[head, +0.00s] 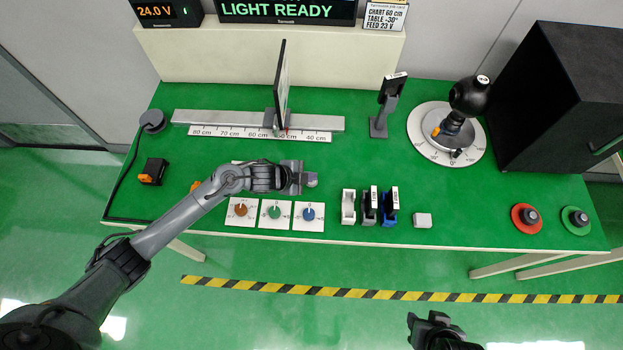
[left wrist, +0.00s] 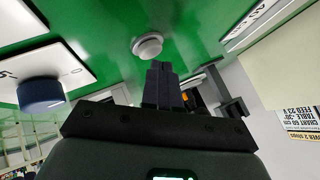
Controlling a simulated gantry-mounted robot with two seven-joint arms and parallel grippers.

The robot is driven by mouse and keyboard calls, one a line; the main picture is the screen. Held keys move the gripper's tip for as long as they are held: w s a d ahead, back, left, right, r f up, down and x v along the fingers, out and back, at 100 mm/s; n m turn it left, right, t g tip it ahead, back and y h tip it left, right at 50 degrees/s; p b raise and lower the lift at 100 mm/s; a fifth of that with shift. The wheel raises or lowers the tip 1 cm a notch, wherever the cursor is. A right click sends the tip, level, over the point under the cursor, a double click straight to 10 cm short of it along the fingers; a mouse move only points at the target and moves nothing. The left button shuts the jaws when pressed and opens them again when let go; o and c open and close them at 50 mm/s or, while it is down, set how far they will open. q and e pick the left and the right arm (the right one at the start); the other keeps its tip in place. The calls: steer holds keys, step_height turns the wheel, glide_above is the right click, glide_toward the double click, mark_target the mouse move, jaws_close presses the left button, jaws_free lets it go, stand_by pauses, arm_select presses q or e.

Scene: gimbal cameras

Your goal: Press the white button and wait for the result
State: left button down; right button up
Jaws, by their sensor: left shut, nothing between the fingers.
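The white button (left wrist: 147,45) is a small round white knob on the green table, just beyond my fingertips in the left wrist view. In the head view a pale round piece beside the left gripper appears to be this button (head: 312,181). My left gripper (head: 298,178) is shut and empty, low over the table; its closed dark fingers (left wrist: 162,72) point toward the button. A small gap seems to show, but contact is hard to judge. My right gripper (head: 430,322) is at the bottom edge, away from the table; its jaws are unclear.
Orange, green and blue knobs (head: 308,213) stand in front of the left gripper. A ruler rail (head: 215,122) is behind. The display (head: 287,10) reads "LIGHT READY".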

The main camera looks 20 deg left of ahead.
arm_select(q)
steer(key=shift+f, duration=0.45)
stand_by(0.6)
stand_by(0.4)
steer(key=shift+r+p, duration=0.75)
steer(key=shift+r, duration=0.1)
steer(key=shift+r+p, duration=0.45)
steer(key=shift+r, duration=0.05)
step_height(320, 180, up, 4)
steer(key=p, duration=0.4)
